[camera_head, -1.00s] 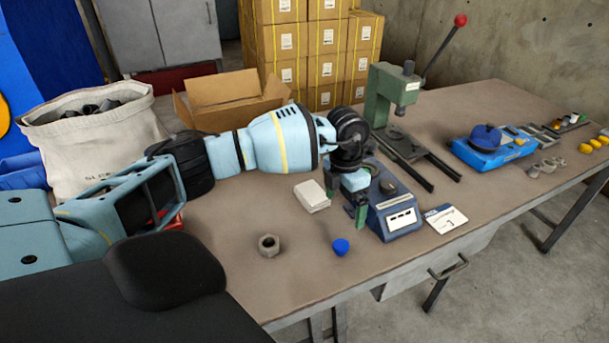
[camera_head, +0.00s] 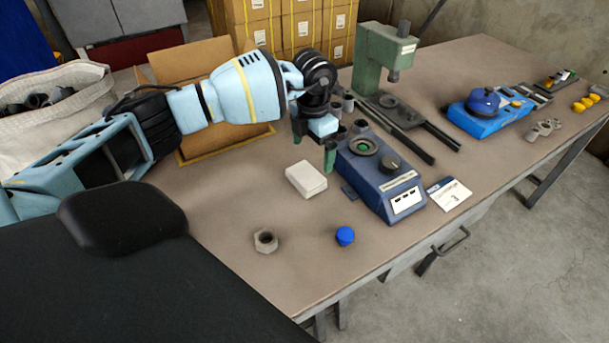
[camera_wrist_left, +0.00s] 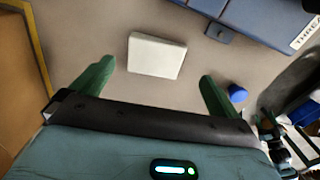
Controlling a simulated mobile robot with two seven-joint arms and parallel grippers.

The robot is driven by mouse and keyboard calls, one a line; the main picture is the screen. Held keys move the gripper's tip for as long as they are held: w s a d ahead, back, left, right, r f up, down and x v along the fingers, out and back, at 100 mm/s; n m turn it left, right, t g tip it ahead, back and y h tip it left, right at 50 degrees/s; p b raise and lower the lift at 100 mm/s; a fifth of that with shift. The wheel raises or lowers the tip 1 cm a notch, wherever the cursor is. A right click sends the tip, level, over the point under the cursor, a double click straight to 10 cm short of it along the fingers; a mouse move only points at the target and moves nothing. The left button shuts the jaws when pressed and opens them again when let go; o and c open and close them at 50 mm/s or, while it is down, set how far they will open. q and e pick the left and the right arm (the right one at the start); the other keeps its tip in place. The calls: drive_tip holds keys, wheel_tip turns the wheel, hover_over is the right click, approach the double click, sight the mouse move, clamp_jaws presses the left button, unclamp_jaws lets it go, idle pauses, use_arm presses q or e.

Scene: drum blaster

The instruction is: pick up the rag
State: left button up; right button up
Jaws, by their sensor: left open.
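The rag (camera_head: 306,179) looks like a small folded white block lying flat on the brown workbench (camera_head: 225,215), left of the blue device. My left gripper (camera_head: 314,143) is open and empty, held above the bench just behind and above the rag. In the left wrist view, the rag (camera_wrist_left: 156,56) shows ahead, between the lines of the two spread green fingers (camera_wrist_left: 156,73), and no finger appears to touch it. My right gripper is not in view.
A blue device (camera_head: 380,180) with a dial stands right of the rag. A blue cap (camera_head: 345,236) and a hex nut (camera_head: 265,241) lie in front. An open cardboard box (camera_head: 195,65) and a green press (camera_head: 382,60) stand behind. The bench's front left is mostly clear.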

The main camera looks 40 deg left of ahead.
sight(308, 174)
use_arm(q)
drive_tip(key=shift+f, duration=1.25)
drive_tip(key=shift+s+a+f, duration=0.1)
drive_tip(key=shift+s+f, duration=0.05)
drive_tip(key=shift+f, duration=0.7)
drive_tip(key=shift+s+a+f, duration=0.1)
drive_tip(key=shift+f, duration=0.8)
drive_tip(key=shift+s+a+f, duration=0.1)
drive_tip(key=shift+s+f, duration=0.05)
drive_tip(key=shift+f, duration=0.7)
drive_tip(key=c, duration=0.7)
